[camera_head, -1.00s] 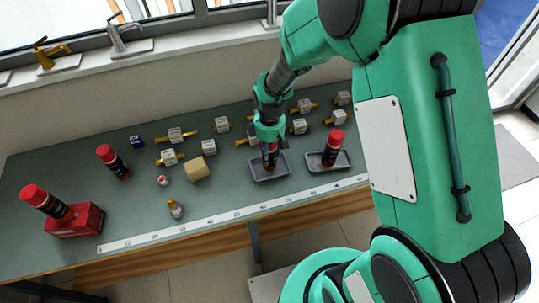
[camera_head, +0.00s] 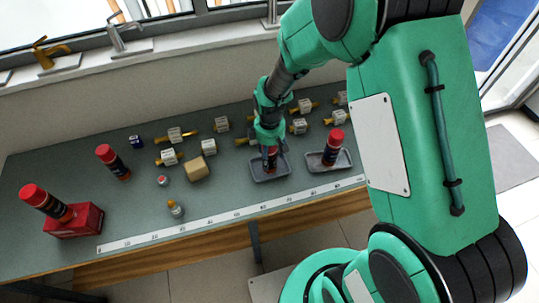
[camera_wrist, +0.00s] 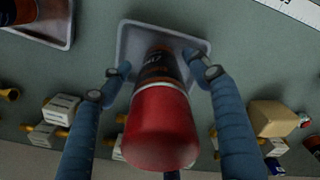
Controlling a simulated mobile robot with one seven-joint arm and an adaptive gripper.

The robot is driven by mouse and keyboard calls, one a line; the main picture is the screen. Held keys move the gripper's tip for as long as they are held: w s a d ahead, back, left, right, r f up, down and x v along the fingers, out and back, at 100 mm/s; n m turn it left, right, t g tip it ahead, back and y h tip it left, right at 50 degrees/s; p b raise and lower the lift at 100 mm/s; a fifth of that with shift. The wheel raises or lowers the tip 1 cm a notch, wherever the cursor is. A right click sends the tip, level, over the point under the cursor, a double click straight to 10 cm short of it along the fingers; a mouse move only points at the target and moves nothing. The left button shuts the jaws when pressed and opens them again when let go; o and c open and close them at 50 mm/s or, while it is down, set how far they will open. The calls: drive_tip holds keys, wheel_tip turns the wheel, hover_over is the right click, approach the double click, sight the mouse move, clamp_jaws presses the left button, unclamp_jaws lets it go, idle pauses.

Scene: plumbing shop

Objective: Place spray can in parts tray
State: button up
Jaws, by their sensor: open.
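A spray can with a red cap and dark body (camera_head: 271,158) stands in the left grey parts tray (camera_head: 263,178). In the wrist view the can's red cap (camera_wrist: 160,128) is large and close, with the tray (camera_wrist: 133,38) beneath it. My gripper (camera_head: 271,143) is over this can, pointing down. In the wrist view my gripper (camera_wrist: 158,78) is open, its fingers on either side of the can; a gap shows at the left finger, but contact at the right is unclear. A second red-capped can (camera_head: 333,146) stands in the right tray (camera_head: 318,167).
One red-capped can (camera_head: 116,163) stands at left; another (camera_head: 50,204) is on a red box (camera_head: 82,220). Several boxed valve parts (camera_head: 176,136) lie behind the trays.

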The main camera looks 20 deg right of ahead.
drive_tip(key=shift+r, duration=0.1)
wheel_tip(320, 180, up, 12)
drive_tip(key=shift+r+p, duration=0.1)
drive_tip(key=shift+p, duration=0.7)
idle(0.4)
drive_tip(key=shift+r, duration=0.2)
drive_tip(key=s+d+r+m+t, duration=0.3)
drive_tip(key=s+r+m, duration=0.8)
drive_tip(key=s+r, duration=1.2)
wheel_tip(320, 180, up, 4)
drive_tip(key=t, duration=0.2)
drive_tip(key=shift+f+t, duration=0.25)
drive_tip(key=shift+t, duration=0.05)
drive_tip(key=shift+s+f, duration=0.1)
